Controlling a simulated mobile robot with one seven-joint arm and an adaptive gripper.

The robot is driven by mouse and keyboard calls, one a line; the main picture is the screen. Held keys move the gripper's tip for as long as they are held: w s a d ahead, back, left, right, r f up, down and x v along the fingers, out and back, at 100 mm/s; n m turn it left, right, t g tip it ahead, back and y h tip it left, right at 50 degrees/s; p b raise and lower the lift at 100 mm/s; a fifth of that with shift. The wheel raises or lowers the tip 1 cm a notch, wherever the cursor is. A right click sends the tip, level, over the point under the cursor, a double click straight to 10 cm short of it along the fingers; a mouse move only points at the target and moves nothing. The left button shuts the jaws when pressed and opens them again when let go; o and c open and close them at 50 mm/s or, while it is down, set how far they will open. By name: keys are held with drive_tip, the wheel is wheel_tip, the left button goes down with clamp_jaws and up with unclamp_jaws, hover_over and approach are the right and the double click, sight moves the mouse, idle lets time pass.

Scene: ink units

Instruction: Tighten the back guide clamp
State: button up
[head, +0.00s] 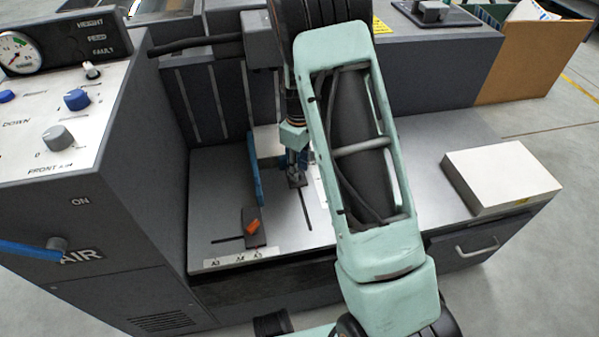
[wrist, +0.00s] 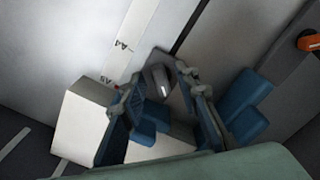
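The back guide clamp (head: 299,181) is a dark block on the metal bed, beside a slot. In the wrist view its grey lever (wrist: 158,80) stands between my two fingers. My gripper (head: 293,163) is over this clamp, pointing down. In the wrist view my gripper (wrist: 150,88) is open, with a finger on each side of the lever; I cannot tell whether either touches it. A second clamp with an orange lever (head: 253,227) sits nearer the front edge. This orange lever also shows at the wrist view's right edge (wrist: 309,40). My arm hides part of the bed.
A blue upright plate (head: 255,172) stands just left of my gripper. A scale strip (head: 240,258) runs along the bed's front. A control panel (head: 60,120) rises at left. A white block (head: 500,178) lies at right.

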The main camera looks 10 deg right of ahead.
drive_tip(key=shift+f, duration=0.4)
drive_tip(key=shift+c, duration=0.3)
clamp_jaws()
